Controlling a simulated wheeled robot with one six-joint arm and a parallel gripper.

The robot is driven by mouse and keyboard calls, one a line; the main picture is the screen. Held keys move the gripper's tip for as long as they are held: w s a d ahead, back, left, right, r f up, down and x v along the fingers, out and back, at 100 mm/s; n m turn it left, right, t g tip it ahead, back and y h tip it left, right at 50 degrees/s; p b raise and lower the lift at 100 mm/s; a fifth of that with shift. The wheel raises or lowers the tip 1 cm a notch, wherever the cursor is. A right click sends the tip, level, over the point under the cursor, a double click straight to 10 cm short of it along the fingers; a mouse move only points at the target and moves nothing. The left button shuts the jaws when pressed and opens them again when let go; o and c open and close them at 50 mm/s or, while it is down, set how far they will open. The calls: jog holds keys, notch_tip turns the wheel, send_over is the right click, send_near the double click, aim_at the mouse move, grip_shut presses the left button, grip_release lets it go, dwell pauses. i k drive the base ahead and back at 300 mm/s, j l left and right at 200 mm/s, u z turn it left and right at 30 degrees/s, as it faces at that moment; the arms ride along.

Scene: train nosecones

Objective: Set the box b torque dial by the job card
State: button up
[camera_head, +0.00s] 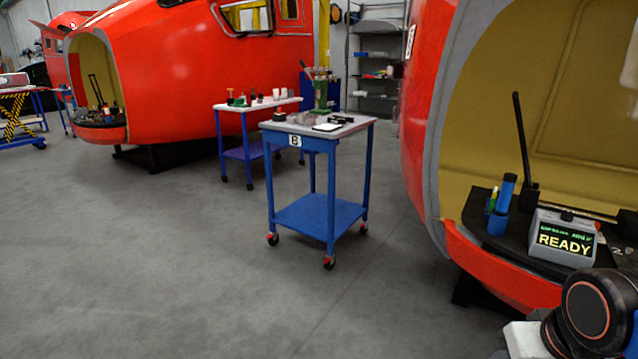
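A grey box with a lit screen reading READY (562,242) stands on the dark ledge of the right nosecone. I cannot tell whether it is box b, and no dial is readable on it. A blue cart (318,214) carries a B label (295,141) on its front. A small white sheet (327,127) lies on its top; I cannot tell whether it is the job card. My gripper is not in view; only part of my arm shows at the bottom right.
The right red nosecone (425,120) has a dark ledge (482,205) with a blue cylinder (502,205) and an upright black rod (522,140). Another red nosecone (170,75) stands at the back left. A second cart (233,150) stands behind the B cart. Grey floor (150,260) is clear at front left.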

aim_at(568, 217)
jog(key=i+j+u, duration=0.4)
jog(key=i, duration=0.3)
jog(key=i+u, duration=0.45)
jog(key=i, duration=0.25)
